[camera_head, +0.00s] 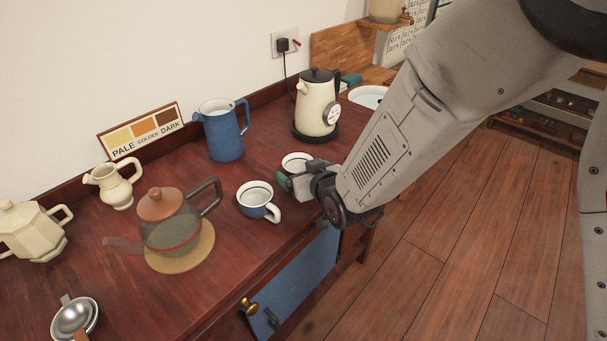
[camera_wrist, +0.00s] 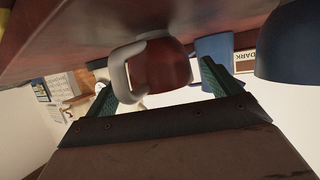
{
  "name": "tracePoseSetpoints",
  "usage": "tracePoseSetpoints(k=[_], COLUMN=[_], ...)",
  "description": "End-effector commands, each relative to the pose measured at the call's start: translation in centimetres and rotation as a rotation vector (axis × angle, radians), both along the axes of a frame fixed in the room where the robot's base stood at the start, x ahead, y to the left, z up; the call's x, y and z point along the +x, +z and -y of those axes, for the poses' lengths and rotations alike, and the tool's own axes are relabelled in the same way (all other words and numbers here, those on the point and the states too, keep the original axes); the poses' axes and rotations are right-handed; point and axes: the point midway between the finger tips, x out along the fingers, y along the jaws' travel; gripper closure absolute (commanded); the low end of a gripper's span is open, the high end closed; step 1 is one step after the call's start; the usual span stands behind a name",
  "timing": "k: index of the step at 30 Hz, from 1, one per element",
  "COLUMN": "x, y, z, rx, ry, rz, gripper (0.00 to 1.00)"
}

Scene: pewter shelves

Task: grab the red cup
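The red cup (camera_wrist: 165,65) has a pale grey handle (camera_wrist: 122,68) and shows upside down in the wrist view, between and beyond my fingertips. In the head view, only the white inside and rim of a cup (camera_head: 296,160) show just behind my gripper; its outside is mostly hidden. My gripper (camera_wrist: 160,84) has green-padded fingers set apart, with the red cup's handle near the left finger. It appears open, with gaps beside the cup. In the head view my gripper (camera_head: 290,183) is low over the counter's front edge.
A blue mug (camera_head: 252,196) stands close left of my gripper. A glass teapot (camera_head: 170,228) is farther left. A blue jug (camera_head: 222,135) and a cream kettle (camera_head: 316,108) stand behind. The counter edge drops to the floor at right.

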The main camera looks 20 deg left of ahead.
Motion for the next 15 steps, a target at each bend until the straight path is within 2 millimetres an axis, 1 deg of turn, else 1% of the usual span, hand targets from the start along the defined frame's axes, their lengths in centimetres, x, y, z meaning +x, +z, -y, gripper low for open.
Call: tracePoseSetpoints(k=[1,2,3,5,15], x=[0.00,0.00,-0.01,0.00,0.01], y=[0.00,0.00,0.01,0.01,0.16], z=[0.01,0.01,0.02,0.03,0.04], rx=[0.000,0.000,0.000,0.000,0.000], ry=[0.000,0.000,0.000,0.000,-0.001], rz=[0.000,0.000,0.000,0.000,0.000], gripper=[0.25,0.34,0.45,0.60,0.60])
